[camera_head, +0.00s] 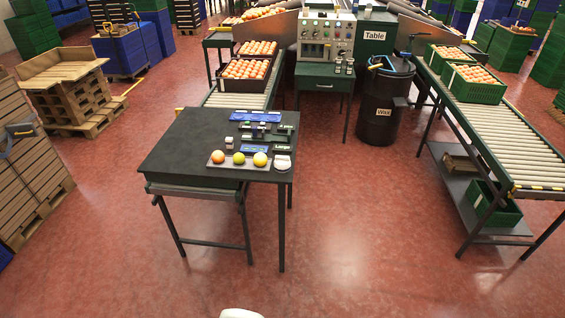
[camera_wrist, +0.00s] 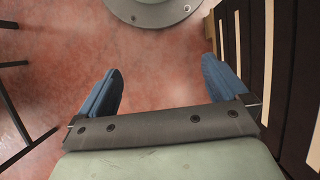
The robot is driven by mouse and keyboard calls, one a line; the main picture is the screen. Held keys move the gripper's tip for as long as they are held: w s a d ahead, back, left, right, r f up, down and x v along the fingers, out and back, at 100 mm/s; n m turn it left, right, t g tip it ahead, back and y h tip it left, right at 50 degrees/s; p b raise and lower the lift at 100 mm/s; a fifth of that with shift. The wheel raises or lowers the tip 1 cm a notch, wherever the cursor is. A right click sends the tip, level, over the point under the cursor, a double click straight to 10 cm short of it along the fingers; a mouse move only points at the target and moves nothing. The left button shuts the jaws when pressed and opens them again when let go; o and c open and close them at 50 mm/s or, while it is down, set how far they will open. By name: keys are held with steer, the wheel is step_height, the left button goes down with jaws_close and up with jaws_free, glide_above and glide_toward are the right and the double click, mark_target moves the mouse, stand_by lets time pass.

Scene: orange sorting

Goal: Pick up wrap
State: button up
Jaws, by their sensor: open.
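I cannot make out with certainty which thing is the wrap. In the head view a black table (camera_head: 190,150) holds a small whitish item (camera_head: 229,143) and a white round item (camera_head: 283,162) at its right front corner; both are too small to identify. My gripper (camera_wrist: 162,88) shows in the wrist view with its two blue fingers wide apart and nothing between them. Red floor lies beyond the fingers. The gripper is not seen in the head view, so its distance from the table cannot be told.
Three round fruits (camera_head: 239,159) sit in a row on the table, with blue and green items behind. A black bin (camera_head: 378,108) and a roller conveyor (camera_head: 490,120) stand to the right. Dark slats (camera_wrist: 285,80) are close on the wrist view's right. Floor in front is clear.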

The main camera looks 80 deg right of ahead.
steer(key=w+d+r+m+t, duration=0.1)
steer(key=w+d+r, duration=0.2)
steer(key=w+r, duration=0.3)
steer(key=w+d+r+t, duration=0.2)
steer(key=w+d+r, duration=0.15)
steer(key=w, duration=0.35)
steer(key=w+d+r+m+t, duration=0.1)
steer(key=w+d+r, duration=0.2)
steer(key=w+r, duration=0.3)
steer(key=w+d+r+m, duration=0.15)
steer(key=d+r, duration=0.25)
steer(key=d, duration=0.9)
steer(key=d+r+m, duration=0.3)
steer(key=d+r, duration=0.1)
steer(key=d, duration=0.9)
steer(key=s+d+r+m, duration=0.2)
steer(key=s+d+r, duration=0.15)
steer(key=d, duration=0.45)
steer(key=s+d+r+m, duration=0.15)
steer(key=s+d, duration=0.25)
steer(key=d, duration=0.4)
step_height(320, 180, up, 16)
steer(key=m, duration=0.8)
glide_above(282, 158)
steer(key=d, duration=0.1)
steer(key=shift+t, duration=0.3)
step_height(282, 158, down, 8)
steer(key=shift+d, duration=0.1)
steer(key=shift+a+f, duration=0.2)
steer(key=shift+f, duration=2.45)
